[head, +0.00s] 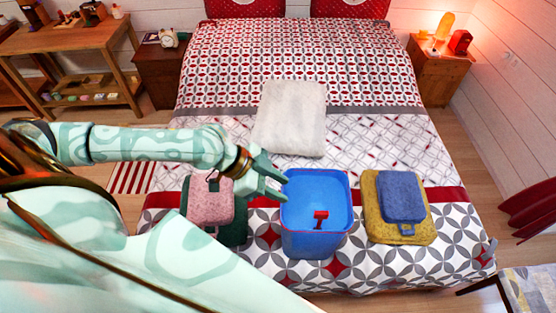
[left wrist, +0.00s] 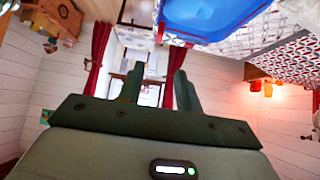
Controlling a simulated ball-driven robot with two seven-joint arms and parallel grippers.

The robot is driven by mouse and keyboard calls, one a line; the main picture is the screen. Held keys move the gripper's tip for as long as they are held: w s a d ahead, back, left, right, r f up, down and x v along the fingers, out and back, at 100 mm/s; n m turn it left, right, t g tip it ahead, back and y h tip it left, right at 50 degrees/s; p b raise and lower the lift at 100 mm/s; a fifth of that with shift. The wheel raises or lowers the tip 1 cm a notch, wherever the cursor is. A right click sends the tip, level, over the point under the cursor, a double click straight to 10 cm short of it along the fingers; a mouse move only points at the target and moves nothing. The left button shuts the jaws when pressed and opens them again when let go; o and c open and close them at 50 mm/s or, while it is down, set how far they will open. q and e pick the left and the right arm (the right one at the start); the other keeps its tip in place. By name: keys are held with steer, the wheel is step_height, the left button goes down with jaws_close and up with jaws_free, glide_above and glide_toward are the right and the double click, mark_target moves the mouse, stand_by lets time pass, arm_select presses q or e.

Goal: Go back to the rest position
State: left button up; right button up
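My left arm comes in from the left in the head view and reaches over the bed (head: 390,150). My left gripper (head: 284,185) is open and empty, beside the upper left rim of a blue bin (head: 300,245). A small red object (head: 320,218) lies inside the bin. In the left wrist view the two fingers of the gripper (left wrist: 155,92) stand apart with nothing between them, and the bin (left wrist: 205,18) shows at the top. My right gripper is in neither view.
Pink and dark green folded cloths (head: 208,205) lie left of the bin; blue (head: 400,195) and yellow (head: 380,232) ones lie right. A white folded cloth (head: 290,115) lies behind. Nightstands (head: 438,75) flank the bed. A wooden table (head: 75,42) stands at far left.

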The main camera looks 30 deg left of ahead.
arm_select(q)
steer(key=shift+d, duration=0.1)
stand_by(0.3)
steer(key=s+d+m+t, duration=0.1)
steer(key=s+d+m, duration=0.1)
steer(key=d, duration=0.4)
steer(key=s+a+r+n+t+y, duration=0.1)
steer(key=s+a+n+y, duration=0.25)
steer(key=a+y, duration=0.35)
steer(key=s+a+n+y, duration=0.35)
steer(key=a+y, duration=0.25)
steer(key=a, duration=0.2)
steer(key=s+d+f+g+h+b, duration=0.15)
steer(key=f+b, duration=0.25)
steer(key=f, duration=1.2)
steer(key=d+f+g+h+b, duration=0.1)
steer(key=d+f+h+b, duration=0.2)
steer(key=f, duration=1.3)
steer(key=s+f+n+g+b, duration=0.1)
steer(key=s+f+b, duration=0.4)
steer(key=s+f, duration=0.5)
steer(key=s+f+n+g+b, duration=0.2)
steer(key=s+f+b, duration=0.3)
steer(key=s+f, duration=0.6)
step_height(320, 180, down, 7)
steer(key=shift+s+d+r+h, duration=0.15)
steer(key=shift+d+r+h, duration=0.05)
steer(key=shift+h, duration=0.15)
